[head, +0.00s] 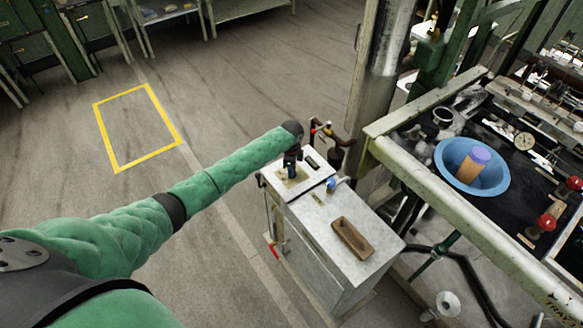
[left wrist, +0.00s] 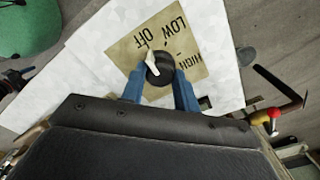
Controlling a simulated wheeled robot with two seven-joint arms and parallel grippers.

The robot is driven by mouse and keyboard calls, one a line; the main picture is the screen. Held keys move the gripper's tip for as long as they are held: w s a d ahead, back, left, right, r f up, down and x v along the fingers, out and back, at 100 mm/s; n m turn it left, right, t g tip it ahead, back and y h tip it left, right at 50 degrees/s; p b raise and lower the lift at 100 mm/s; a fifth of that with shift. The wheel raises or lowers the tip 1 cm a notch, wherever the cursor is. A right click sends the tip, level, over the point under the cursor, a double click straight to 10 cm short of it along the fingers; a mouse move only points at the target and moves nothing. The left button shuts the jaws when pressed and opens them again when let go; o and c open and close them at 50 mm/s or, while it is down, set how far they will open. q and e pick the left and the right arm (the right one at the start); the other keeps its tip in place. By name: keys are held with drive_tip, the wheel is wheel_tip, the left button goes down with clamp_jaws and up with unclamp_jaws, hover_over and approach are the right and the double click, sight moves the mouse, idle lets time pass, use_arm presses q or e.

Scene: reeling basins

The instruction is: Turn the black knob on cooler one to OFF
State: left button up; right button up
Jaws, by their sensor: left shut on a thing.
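The cooler (head: 315,215) is a pale grey metal box near the middle of the head view. A tan plate (left wrist: 190,60) on its top carries the words OFF, LOW and HIGH in the left wrist view. In the head view my left gripper (head: 290,170) is over the plate and hides the knob. My right gripper is not in view.
A brown tray (head: 352,238) and a blue round part (head: 331,184) are on the cooler's top. Pipes with red ends (head: 325,130) stand just behind it. A bench with a blue basin (head: 450,160) stands at the right. The floor to the left is open.

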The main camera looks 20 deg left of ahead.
use_arm(q)
drive_tip(key=o, duration=1)
drive_tip(key=shift+c, duration=0.2)
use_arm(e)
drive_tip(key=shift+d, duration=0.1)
use_arm(q)
drive_tip(key=shift+r, duration=0.15)
drive_tip(key=shift+w+r, duration=0.1)
drive_tip(key=shift+r, duration=0.15)
wheel_tip(320, 180, up, 6)
drive_tip(key=shift+f+b, duration=0.1)
drive_tip(key=shift+b, duration=1.05)
drive_tip(key=shift+r, duration=0.65)
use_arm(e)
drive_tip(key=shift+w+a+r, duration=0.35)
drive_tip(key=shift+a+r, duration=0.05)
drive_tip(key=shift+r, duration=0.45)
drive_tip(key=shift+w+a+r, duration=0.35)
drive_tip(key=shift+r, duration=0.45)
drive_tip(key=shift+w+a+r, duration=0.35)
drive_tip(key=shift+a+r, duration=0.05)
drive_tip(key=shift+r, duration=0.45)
